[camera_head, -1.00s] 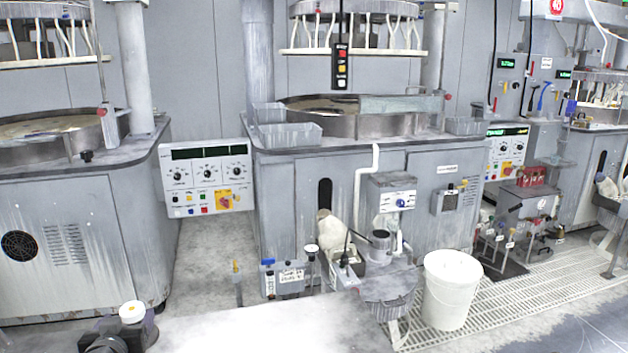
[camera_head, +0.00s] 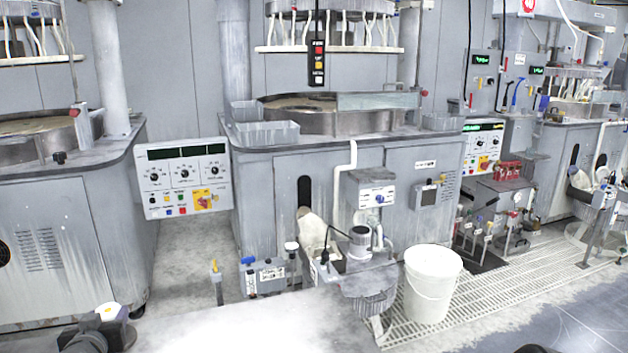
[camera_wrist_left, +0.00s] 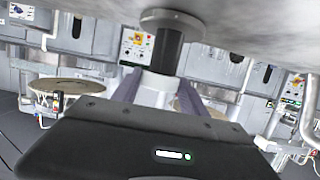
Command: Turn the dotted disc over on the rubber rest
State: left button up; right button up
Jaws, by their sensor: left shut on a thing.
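A small pale round piece with a yellow patch on top, probably the dotted disc (camera_head: 108,311), is at the bottom left in the head view. My dark left gripper (camera_head: 88,340) is beside it, cut off by the frame edge. In the left wrist view, which is upside down, the gripper's two fingers (camera_wrist_left: 158,92) are closed around a pale piece. Beyond them a black cylinder (camera_wrist_left: 170,50) with a wide grey round foot meets a pale surface; it may be the rubber rest. Contact details are hidden. My right gripper is not in view.
A bare whitish worktop (camera_head: 260,325) fills the bottom middle. Beyond it stand grey polishing machines, a control panel (camera_head: 183,177), a pump unit (camera_head: 368,290) and a white bucket (camera_head: 430,285) on a floor grating. The worktop right of the gripper is clear.

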aim_at(106, 316)
pick_arm(q)
jog(key=shift+r, duration=0.1)
jog(key=c, duration=0.6)
jog(key=shift+r+p, duration=2.45)
jog(key=shift+r, duration=1)
jog(key=shift+c, duration=0.2)
